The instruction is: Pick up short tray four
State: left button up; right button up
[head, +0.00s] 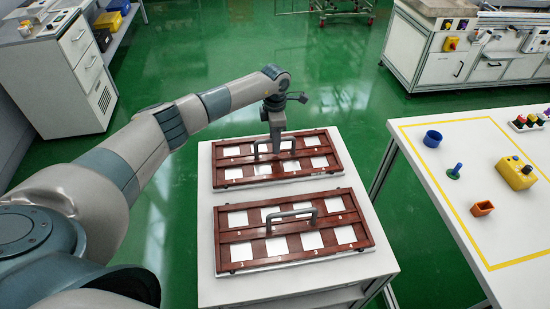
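Two reddish-brown trays with white square panels and a grey arched handle each lie on a white table. The far tray (233,172) is at the back and the near tray (292,257) is in front of it. Small number marks show on them, too small to read surely, so I cannot tell which is tray four. My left gripper (276,150) points down at the far tray, at or just behind its handle (257,150). I cannot tell whether it touches the handle or how its fingers stand. The near tray's handle (291,214) is free. My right gripper is not in view.
The white table (207,285) has narrow bare margins around the trays. Cabinets stand at the back.

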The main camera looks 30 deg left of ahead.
pick_arm(q)
jog(key=shift+f, duration=0.15)
dwell(0.5)
grip_shut()
dwell(1.3)
